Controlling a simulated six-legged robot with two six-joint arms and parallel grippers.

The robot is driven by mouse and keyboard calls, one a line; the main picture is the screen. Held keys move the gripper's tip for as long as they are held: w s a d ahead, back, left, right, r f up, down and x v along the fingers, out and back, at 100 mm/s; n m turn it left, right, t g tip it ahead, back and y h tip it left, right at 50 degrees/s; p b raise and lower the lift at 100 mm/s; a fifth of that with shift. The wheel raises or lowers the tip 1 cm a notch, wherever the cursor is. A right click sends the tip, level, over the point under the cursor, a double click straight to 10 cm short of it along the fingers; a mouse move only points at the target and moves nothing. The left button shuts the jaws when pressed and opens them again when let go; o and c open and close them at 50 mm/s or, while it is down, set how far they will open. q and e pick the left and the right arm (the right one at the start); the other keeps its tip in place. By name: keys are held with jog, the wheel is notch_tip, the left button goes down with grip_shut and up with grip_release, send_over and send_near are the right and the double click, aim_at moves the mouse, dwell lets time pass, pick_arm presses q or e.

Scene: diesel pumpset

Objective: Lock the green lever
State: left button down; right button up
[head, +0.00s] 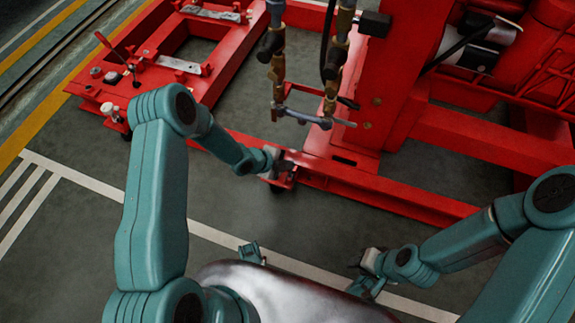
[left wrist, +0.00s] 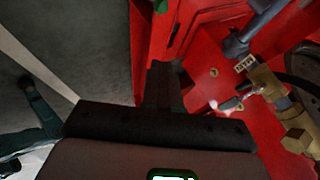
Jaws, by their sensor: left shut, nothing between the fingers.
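My left gripper (head: 287,166) is shut and empty beside the low red beam, below the brass pipes. In the left wrist view the same gripper (left wrist: 164,85) points at the red frame, with the green piece beyond its fingertips. My right gripper (head: 362,268) is at the lower right, over the floor, too small to read.
Brass valves and pipes (head: 330,100) with a grey-blue bar hang just above my left gripper; brass fittings (left wrist: 285,110) also show close on the right in the left wrist view. A red skid (head: 440,205) runs across. A red-handled lever (head: 112,50) stands at upper left. Floor in front is clear.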

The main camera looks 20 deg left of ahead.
pick_arm(q)
jog(key=w+r+p+v, duration=0.1)
jog(key=p+v, duration=0.1)
jog(key=v, duration=0.6)
jog(key=shift+w, duration=0.3)
jog(key=s+d+n+g, duration=0.2)
jog(key=s+d, duration=0.4)
jog(key=d, duration=0.1)
jog(key=s+f+n+g+y, duration=0.15)
jog(key=s+n+g, duration=0.25)
jog(key=s+n, duration=1.4)
notch_tip(320, 180, up, 27)
jog(key=w+n+p, duration=0.1)
jog(key=n+p, duration=0.1)
jog(key=p, duration=2.5)
jog(key=shift+w+d, duration=0.35)
jog(key=shift+w, duration=0.05)
